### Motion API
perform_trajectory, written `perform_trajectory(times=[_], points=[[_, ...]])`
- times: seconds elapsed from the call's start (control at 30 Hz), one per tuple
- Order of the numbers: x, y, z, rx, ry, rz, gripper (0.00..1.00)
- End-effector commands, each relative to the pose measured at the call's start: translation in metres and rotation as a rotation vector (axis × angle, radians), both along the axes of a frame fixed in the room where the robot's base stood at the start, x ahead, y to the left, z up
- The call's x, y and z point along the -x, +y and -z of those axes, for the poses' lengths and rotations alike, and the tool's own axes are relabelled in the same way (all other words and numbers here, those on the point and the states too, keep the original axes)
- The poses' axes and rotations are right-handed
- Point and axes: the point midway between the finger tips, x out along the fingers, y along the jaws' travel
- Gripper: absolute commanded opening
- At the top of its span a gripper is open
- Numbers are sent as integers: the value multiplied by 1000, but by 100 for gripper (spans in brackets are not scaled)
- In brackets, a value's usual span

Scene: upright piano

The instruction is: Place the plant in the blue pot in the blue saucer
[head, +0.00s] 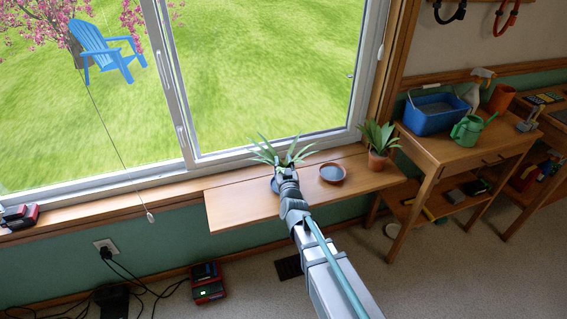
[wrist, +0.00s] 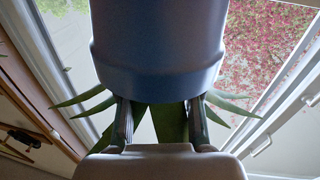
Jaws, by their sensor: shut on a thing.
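The plant in the blue pot shows its green leaves (head: 282,152) above my gripper in the head view, over the window shelf. In the wrist view its blue pot (wrist: 157,60) fills the top middle, rim toward my fingers, with leaves spreading past them. My gripper (wrist: 158,122) is shut on the potted plant near the rim; it also shows in the head view (head: 287,175). A small bluish patch (head: 274,185) shows left of my gripper; I cannot tell whether it is the pot or the blue saucer. Whether the pot touches the shelf is hidden by my arm.
A plant in a terracotta pot (head: 378,160) stands at the shelf's right end. The window is close behind. A side table with a blue tub (head: 434,118) stands right.

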Motion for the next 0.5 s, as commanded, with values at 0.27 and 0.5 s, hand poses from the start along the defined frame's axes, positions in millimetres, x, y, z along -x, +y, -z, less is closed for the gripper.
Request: perform_trajectory(times=[0.27, 0.5], points=[[0, 0, 1, 0, 0, 0, 58], [0, 0, 0, 0, 0, 0, 58]])
